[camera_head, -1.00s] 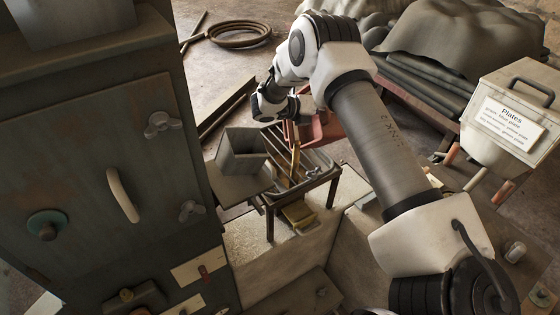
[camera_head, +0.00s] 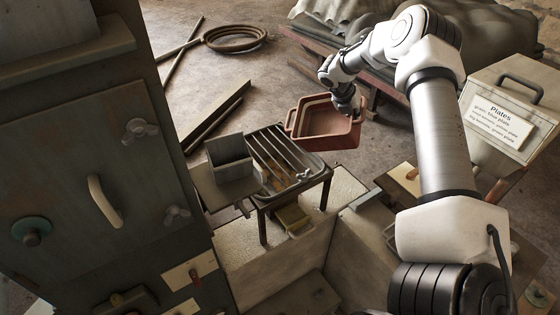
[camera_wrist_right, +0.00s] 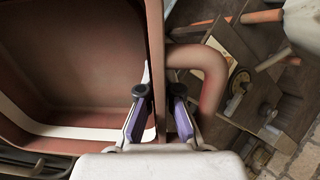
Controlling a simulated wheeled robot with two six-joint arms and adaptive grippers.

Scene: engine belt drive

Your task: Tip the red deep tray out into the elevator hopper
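The red deep tray (camera_head: 331,142) is up beside the right end of a slatted metal hopper (camera_head: 318,161), with its open side showing in the head view. The part of its inside that I see looks empty. My right gripper (camera_head: 346,106) has hold of the tray at its right side. In the right wrist view, the fingers of my right gripper (camera_wrist_right: 160,120) sit on both sides of the tray's wall (camera_wrist_right: 157,60), next to its curved handle (camera_wrist_right: 205,68). I take the slatted hopper to be the elevator hopper; its bars show largely bare. My left gripper is out of view.
A grey open box (camera_head: 230,172) stands at the hopper's left. A dark cabinet (camera_head: 75,150) fills the left side. A bin labelled Plates (camera_head: 497,125) stands at the right.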

